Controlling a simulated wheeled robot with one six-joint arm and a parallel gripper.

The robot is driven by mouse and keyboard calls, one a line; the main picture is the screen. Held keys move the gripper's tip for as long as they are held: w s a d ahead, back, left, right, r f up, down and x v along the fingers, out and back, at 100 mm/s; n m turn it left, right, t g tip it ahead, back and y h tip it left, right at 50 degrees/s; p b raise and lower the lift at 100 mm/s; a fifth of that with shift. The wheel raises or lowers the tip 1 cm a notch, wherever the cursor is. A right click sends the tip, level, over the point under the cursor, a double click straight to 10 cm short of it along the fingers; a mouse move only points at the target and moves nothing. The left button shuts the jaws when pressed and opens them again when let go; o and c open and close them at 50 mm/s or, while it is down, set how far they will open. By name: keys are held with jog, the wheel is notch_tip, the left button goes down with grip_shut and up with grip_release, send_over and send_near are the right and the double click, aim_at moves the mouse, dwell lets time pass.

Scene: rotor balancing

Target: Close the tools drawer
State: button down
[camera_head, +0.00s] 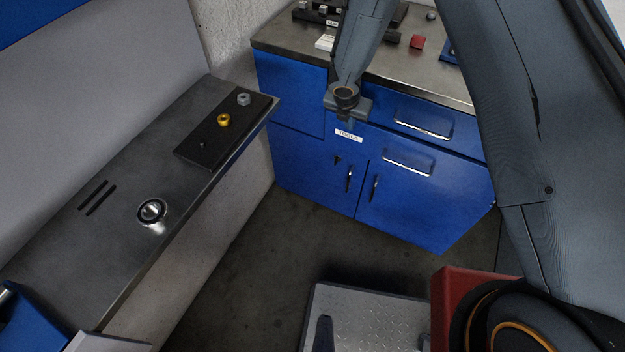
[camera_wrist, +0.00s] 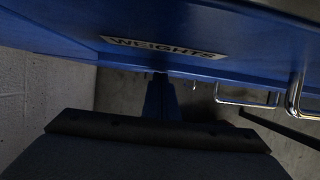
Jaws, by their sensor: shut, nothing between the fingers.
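My gripper (camera_head: 350,122) is shut and empty, pointing down in front of the drawer fronts, just above the label. Contact cannot be told. In the wrist view my gripper (camera_wrist: 161,92) is dark below a WEIGHTS label (camera_wrist: 163,47) on a blue front. Bar handles show at the right.
The upper drawer has its own handle (camera_head: 423,128). Cupboard doors (camera_head: 400,208) are below. A steel worktop (camera_head: 285,38) carries several small objects. A steel bench (camera_head: 85,262) with a bearing (camera_head: 152,211) stands left. The floor (camera_head: 270,245) between is clear.

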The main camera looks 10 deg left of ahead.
jog(key=shift+w+d+r+p, duration=0.1)
jog(key=shift+w+d+p, duration=0.35)
jog(key=shift+w, duration=0.45)
jog(key=shift+w+d, duration=0.1)
